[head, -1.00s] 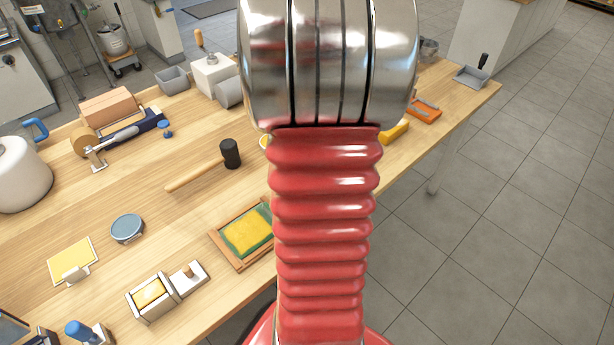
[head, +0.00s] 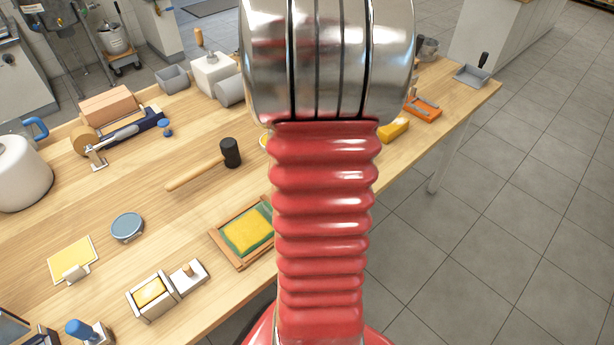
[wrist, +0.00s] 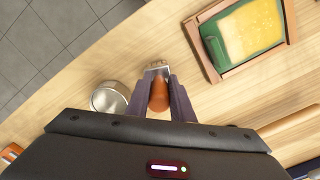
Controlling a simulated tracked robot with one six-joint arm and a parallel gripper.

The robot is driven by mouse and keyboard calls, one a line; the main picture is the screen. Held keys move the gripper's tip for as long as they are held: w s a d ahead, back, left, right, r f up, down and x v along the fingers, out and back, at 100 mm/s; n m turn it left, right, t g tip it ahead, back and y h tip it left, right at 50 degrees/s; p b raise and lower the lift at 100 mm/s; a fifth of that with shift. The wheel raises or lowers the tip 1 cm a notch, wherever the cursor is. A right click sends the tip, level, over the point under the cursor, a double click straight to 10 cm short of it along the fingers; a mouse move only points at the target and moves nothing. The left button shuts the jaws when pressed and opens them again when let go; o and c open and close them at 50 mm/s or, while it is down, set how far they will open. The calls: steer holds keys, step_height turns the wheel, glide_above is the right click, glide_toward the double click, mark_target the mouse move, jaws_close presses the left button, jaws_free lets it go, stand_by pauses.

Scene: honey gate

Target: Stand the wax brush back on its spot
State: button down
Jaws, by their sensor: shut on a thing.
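My gripper (wrist: 157,88) is shut on the wax brush (wrist: 158,97) in the wrist view. An orange-brown, rounded handle shows between the two dark fingers, with a pale metal end beyond it. The wooden table lies under the brush; I cannot tell whether the brush touches it. A round metal cup (wrist: 111,97) stands just left of the fingers. In the head view my red arm and its metal joint hide the gripper and brush. I cannot make out the brush's spot in either view.
A wooden frame (head: 222,253) holding a green and yellow block lies left of my arm, and right of the gripper in the wrist view (wrist: 216,73). A mallet (head: 231,153), a blue tin (head: 127,228) and a yellow block (head: 394,130) lie around. The table edge is close.

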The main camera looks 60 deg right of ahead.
steer(key=shift+f, duration=0.55)
steer(key=c, duration=1.5)
jaws_free()
steer(key=shift+o, duration=0.2)
steer(key=shift+r, duration=4.05)
